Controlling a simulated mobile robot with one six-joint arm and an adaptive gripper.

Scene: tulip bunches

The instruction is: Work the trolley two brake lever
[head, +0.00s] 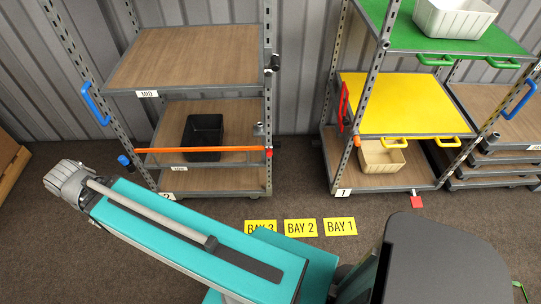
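Trolley two (185,100) stands at the left against the wall, with a plate reading 2 (167,196) at its lower front left corner. It has several wooden shelves in a grey frame. An orange bar (210,149) runs across its front. I cannot make out its brake lever; my own teal arm link covers the floor at its front left. My gripper does not show in this view, so I cannot see where it is relative to the trolley.
Trolley one (395,188) stands to the right, with a red tab (417,202) low at its front right. A black bin (204,137) sits on trolley two. Yellow floor signs (300,228) lie in front. Carpet is clear between the trolleys.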

